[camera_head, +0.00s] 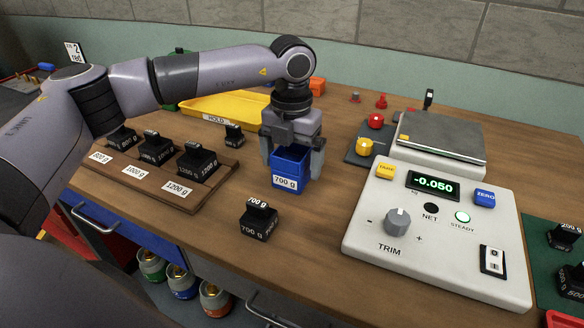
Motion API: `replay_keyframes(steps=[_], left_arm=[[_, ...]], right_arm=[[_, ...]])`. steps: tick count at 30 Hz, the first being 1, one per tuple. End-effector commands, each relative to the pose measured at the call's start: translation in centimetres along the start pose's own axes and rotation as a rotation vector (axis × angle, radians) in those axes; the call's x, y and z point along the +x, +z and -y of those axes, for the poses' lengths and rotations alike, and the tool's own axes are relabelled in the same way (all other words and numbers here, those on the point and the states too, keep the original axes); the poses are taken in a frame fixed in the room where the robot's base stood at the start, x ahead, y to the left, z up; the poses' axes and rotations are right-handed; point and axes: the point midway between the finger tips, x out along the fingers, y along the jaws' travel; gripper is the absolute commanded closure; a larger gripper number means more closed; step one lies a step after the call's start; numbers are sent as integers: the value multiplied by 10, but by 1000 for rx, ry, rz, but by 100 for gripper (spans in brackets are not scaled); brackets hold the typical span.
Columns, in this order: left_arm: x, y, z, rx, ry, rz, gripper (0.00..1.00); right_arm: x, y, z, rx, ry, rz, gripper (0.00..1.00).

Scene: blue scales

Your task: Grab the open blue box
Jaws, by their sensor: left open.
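The open blue box (290,168), with a white label reading 700 g, stands on the wooden table near the middle of the head view. My left gripper (292,155) points down over it from above. Its fingers stand at the left and right sides of the box, and the jaws are open. I cannot tell whether either finger touches the box. The upper back of the box is partly hidden by the gripper. My right gripper is not in view.
A black 700 g weight (258,222) stands just in front of the box. A wooden rack (190,200) with black weights is at the left. A white scale (440,225) reading -0.050 fills the right. A yellow tray (225,104) lies behind my arm.

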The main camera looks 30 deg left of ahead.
Motion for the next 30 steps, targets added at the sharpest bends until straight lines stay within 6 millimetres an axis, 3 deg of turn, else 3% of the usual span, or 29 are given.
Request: replay_keyframes(steps=[8,13,23,30], left_arm=[[4,0,0,0,-1,2,4],[4,0,0,0,-1,2,60],[2,0,0,0,-1,2,61],[-18,1,0,-1,-2,6,61]], right_arm=[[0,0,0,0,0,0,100],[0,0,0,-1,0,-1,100],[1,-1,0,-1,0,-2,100],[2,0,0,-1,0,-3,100]])
